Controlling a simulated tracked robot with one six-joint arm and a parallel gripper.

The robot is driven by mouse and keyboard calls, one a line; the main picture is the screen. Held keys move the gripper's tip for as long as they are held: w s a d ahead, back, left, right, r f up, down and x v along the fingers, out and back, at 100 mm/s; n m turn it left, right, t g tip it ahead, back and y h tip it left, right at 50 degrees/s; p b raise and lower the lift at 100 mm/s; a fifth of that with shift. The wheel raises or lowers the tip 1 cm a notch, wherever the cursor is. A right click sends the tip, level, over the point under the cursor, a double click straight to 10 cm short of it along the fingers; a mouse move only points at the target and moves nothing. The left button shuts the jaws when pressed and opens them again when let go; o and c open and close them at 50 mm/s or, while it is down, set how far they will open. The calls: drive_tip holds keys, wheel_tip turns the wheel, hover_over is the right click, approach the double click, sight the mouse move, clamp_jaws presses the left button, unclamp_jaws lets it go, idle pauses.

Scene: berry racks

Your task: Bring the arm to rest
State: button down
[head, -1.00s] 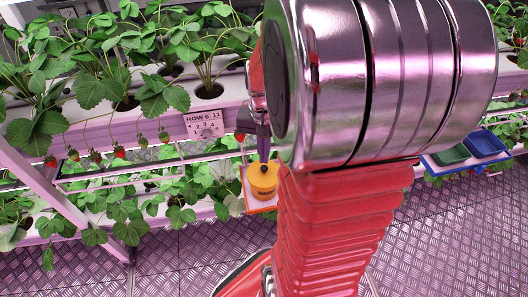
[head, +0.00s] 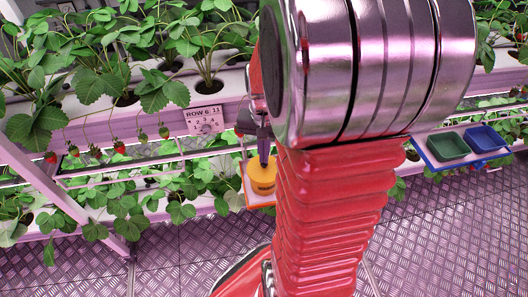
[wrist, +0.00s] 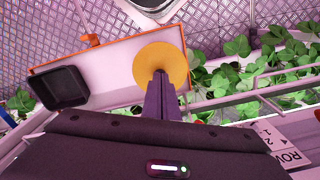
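My arm crosses the middle of the head view and hides part of the rack behind it. My gripper (head: 263,153) points down just left of the arm, with its tips over a round yellow container (head: 262,181). In the wrist view my gripper (wrist: 160,78) shows as one narrow purple column with its fingers together. I see nothing held between them. The tips overlap the yellow disc (wrist: 176,54) in the picture; I cannot tell whether they touch it.
The yellow container stands on an orange-edged tray (wrist: 108,60) with a black box (wrist: 58,88). Strawberry plants and hanging berries (head: 119,147) fill the rack on the left. A row sign (head: 203,119) hangs on it. Green (head: 447,146) and blue (head: 484,139) bins stand at right. The metal floor is open.

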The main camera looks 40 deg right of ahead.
drive_tip(key=shift+f, duration=0.4)
idle(0.4)
wheel_tip(320, 180, up, 7)
idle(1.5)
idle(0.6)
drive_tip(key=shift+s+a+f+n, duration=0.1)
drive_tip(key=shift+f+n, duration=0.15)
drive_tip(key=shift+n, duration=0.15)
drive_tip(key=s+a+r+n+t, duration=0.2)
drive_tip(key=a+r+n, duration=0.3)
drive_tip(key=a, duration=0.5)
drive_tip(key=s+a+r+n+t, duration=0.2)
drive_tip(key=a+r+n+t, duration=0.1)
drive_tip(key=a, duration=0.7)
wheel_tip(320, 180, up, 3)
drive_tip(key=shift+a+f+n+t, duration=0.2)
drive_tip(key=shift+a+n+t, duration=0.1)
drive_tip(key=shift+n, duration=0.6)
